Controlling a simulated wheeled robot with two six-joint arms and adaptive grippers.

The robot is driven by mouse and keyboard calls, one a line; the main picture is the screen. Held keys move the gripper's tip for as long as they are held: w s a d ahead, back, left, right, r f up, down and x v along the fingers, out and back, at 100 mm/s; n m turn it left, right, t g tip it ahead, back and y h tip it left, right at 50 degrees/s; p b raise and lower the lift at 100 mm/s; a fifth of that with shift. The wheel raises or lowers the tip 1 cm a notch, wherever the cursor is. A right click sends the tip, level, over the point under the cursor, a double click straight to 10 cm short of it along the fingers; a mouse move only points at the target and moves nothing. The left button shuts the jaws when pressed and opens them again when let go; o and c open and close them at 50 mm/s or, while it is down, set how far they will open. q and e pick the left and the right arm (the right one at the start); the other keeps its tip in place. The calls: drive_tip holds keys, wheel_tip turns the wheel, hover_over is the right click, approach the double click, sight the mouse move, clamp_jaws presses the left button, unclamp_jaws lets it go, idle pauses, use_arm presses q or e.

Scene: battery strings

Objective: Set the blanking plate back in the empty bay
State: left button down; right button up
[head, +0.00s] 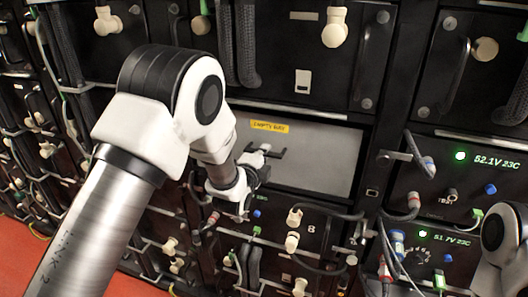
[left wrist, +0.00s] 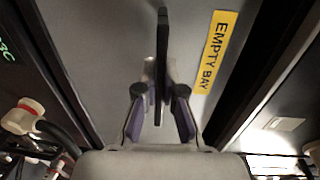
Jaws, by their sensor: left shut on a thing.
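The blanking plate (head: 318,160) is a flat grey panel with a yellow "EMPTY BAY" label (head: 269,126) at its top left. In the head view it covers the bay opening in the black rack; I cannot tell whether it is fully seated. My left gripper (head: 258,162) is at the plate's left part. In the left wrist view the left gripper (left wrist: 159,112) is shut on a dark upright grip (left wrist: 162,50) standing out from the grey plate (left wrist: 115,40). The label (left wrist: 217,50) shows beside it. My right gripper is not in view.
Black battery modules surround the bay. Lit displays (head: 498,161) sit at the right, with cables and connectors (head: 413,201) close by. A module with cream connectors (head: 293,217) lies below the bay. Red floor (head: 30,262) shows at the lower left.

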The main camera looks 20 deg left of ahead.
use_arm(q)
drive_tip(key=c, duration=1.2)
unclamp_jaws()
drive_tip(key=shift+s+f, duration=0.1)
drive_tip(key=shift+f, duration=0.05)
drive_tip(key=shift+s, duration=0.1)
drive_tip(key=s+r, duration=0.1)
drive_tip(key=s, duration=1.1)
drive_tip(key=s+a+f+n+g, duration=0.15)
drive_tip(key=s+f, duration=0.25)
drive_tip(key=f, duration=0.4)
drive_tip(key=s+a+f+n+g+y, duration=0.1)
drive_tip(key=s+f+g, duration=0.2)
drive_tip(key=f, duration=0.5)
drive_tip(key=s+a+f+n+g, duration=0.1)
drive_tip(key=s+f+g, duration=0.25)
drive_tip(key=f, duration=0.45)
drive_tip(key=s+f+n+g, duration=0.3)
drive_tip(key=s+n, duration=0.2)
drive_tip(key=s, duration=0.2)
drive_tip(key=s+f+n+g, duration=0.3)
drive_tip(key=s+f+n, duration=0.1)
drive_tip(key=s, duration=0.4)
drive_tip(key=s+a+f+n+g, duration=0.1)
drive_tip(key=s+f+n+g, duration=0.2)
drive_tip(key=s+n, duration=0.3)
drive_tip(key=shift+s+f+n+h, duration=0.25)
drive_tip(key=shift+s+f+h, duration=0.05)
drive_tip(key=shift+s+f, duration=0.35)
